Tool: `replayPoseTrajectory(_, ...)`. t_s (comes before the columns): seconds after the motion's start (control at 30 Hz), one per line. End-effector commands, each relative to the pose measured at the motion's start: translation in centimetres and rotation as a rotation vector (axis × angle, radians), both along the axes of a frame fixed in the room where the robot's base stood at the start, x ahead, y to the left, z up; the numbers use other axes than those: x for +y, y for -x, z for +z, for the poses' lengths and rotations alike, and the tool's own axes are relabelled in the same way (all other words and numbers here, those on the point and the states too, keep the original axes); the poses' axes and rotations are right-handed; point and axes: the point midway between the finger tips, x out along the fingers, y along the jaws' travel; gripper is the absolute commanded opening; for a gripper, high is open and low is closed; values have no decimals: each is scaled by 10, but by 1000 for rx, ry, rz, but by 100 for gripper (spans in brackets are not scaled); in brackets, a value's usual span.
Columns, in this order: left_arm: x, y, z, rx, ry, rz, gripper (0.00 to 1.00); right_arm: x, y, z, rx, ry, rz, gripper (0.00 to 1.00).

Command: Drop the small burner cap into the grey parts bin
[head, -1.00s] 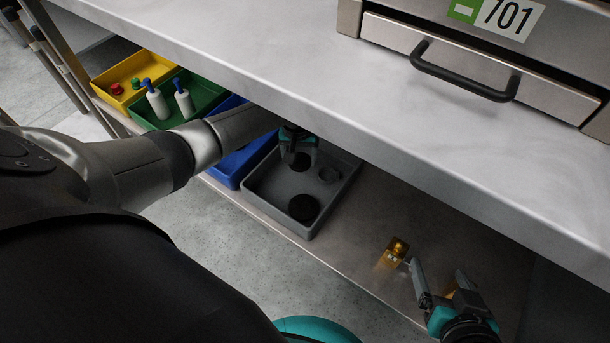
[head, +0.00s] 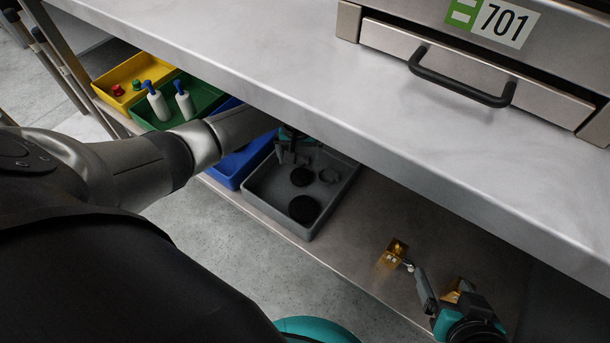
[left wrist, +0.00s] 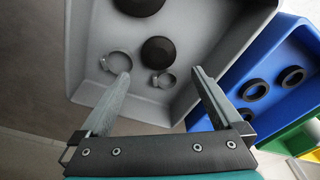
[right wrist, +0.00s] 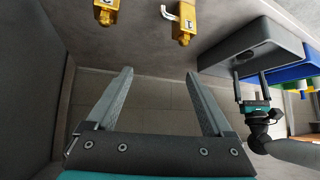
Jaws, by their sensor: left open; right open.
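The small burner cap (head: 302,176) is a black disc lying on the floor of the grey parts bin (head: 333,206). It also shows in the left wrist view (left wrist: 158,50), apart from the fingers. My left gripper (head: 290,158) is open and empty above the far part of the bin, partly under the worktop edge. Its fingers spread wide in the left wrist view (left wrist: 163,72). My right gripper (head: 432,272) is open and empty over the lower shelf at the right, away from the bin; it also shows in the right wrist view (right wrist: 159,75).
A larger black disc (head: 304,208) and ring clamps (left wrist: 115,62) lie in the grey bin. Blue (head: 228,174), green (head: 205,92) and yellow (head: 125,70) bins stand to its left. Brass-coloured parts (head: 395,254) are near my right gripper. The worktop (head: 330,80) overhangs the shelf.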

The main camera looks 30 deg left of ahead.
Motion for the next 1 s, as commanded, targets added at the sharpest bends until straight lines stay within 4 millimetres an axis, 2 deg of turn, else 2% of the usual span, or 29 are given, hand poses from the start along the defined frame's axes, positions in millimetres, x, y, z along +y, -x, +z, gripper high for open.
replayPoseTrajectory(0.33, -1, 2, 20, -1, 0, 0, 100, -28, 21, 5, 197, 90, -38, 86)
replayPoseTrajectory(0.53, -2, 5, 46, -1, 0, -1, 100, -48, 41, -1, 368, 151, -72, 86)
replayPoseTrajectory(0.7, -3, 6, 57, -1, 0, 0, 100, -48, 41, -23, 399, 156, -68, 86)
replayPoseTrajectory(1.0, -3, 7, 66, -1, 0, 0, 100, -47, 41, -40, 417, 159, -66, 86)
